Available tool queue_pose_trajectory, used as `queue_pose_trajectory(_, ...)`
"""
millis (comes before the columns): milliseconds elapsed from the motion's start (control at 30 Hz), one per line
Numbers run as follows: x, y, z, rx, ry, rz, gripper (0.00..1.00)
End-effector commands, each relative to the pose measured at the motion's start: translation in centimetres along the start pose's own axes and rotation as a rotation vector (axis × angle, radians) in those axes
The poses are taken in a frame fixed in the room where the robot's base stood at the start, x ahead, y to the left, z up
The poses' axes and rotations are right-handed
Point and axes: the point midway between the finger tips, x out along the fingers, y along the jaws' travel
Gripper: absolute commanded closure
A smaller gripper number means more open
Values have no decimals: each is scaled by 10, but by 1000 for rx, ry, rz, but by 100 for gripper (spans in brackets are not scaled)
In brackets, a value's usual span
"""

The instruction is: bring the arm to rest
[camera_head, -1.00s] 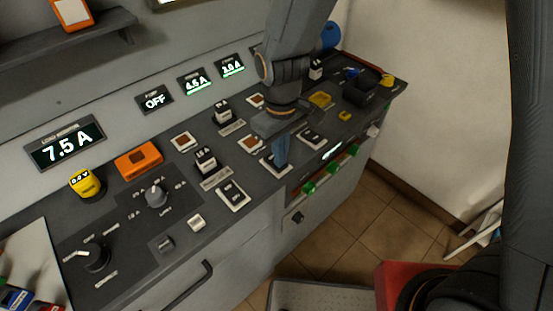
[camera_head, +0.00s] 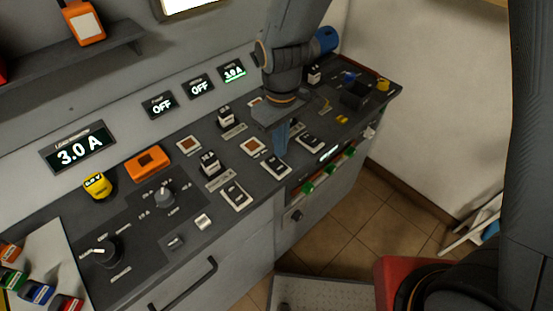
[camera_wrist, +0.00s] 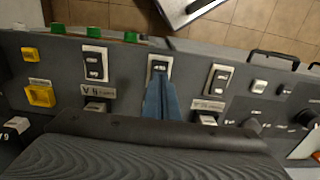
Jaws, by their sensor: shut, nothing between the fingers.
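My gripper (camera_head: 281,147) is over the dark console (camera_head: 135,223), pointing down, with its blue fingers together and nothing between them. In the wrist view the blue fingertips (camera_wrist: 158,84) are at the near edge of the middle rocker switch (camera_wrist: 159,66). In the head view this rocker switch (camera_head: 274,168) lies just below the fingers. I cannot tell whether they touch it. My arm hangs down from the top of the head view.
Several rocker switches, knobs and black-and-white blocks stand around the gripper. The load display (camera_head: 78,150) reads 3.0 A; another display (camera_head: 234,72) also reads 3.0 A, and two (camera_head: 161,104) read OFF. Open tiled floor (camera_head: 365,225) lies to the right.

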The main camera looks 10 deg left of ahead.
Motion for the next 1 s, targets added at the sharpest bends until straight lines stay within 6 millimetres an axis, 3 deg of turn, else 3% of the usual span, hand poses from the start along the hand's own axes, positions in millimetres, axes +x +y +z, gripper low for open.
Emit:
queue_pose_trajectory(200,-16,0,0,1,1,0,100)
queue_pose_trajectory(733,-16,2,1,7,1,0,100)
queue_pose_trajectory(867,-18,23,16,86,12,4,100)
queue_pose_trajectory(1000,-24,69,59,285,41,14,100)
